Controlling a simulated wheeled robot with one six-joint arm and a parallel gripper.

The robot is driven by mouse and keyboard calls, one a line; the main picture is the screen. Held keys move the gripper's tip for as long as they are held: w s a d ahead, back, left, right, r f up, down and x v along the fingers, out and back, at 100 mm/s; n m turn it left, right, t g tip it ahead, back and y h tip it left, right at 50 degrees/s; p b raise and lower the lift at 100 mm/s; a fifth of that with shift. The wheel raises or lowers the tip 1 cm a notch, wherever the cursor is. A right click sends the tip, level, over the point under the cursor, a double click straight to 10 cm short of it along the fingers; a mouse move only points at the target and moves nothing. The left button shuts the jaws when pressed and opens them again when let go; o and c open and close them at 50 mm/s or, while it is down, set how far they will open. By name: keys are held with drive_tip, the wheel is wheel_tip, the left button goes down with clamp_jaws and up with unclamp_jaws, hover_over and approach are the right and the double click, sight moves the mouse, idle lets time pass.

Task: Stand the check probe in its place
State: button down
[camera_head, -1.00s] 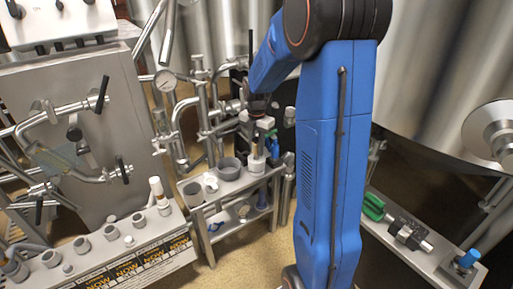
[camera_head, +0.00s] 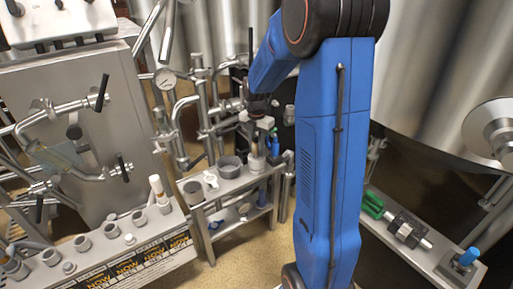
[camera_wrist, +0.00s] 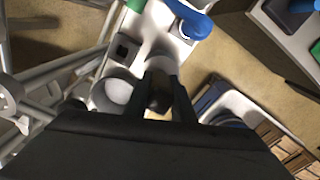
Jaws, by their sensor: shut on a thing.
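My gripper (camera_head: 257,132) points down over the small metal stand in the head view. In the wrist view my gripper (camera_wrist: 163,88) has its two dark fingers close together, with a dark round-topped piece (camera_wrist: 158,101) between them. I take this piece to be the check probe; most of it is hidden by the fingers. A pale upright holder (camera_head: 257,164) stands on the stand's top directly below the gripper. I cannot tell whether the held piece is in it or just above it.
Pipes with a gauge (camera_head: 165,79) rise behind. A bench with several cups (camera_head: 82,243) is at left.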

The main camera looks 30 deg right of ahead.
drive_tip(key=shift+f, duration=0.15)
drive_tip(key=shift+c, duration=1.2)
unclamp_jaws()
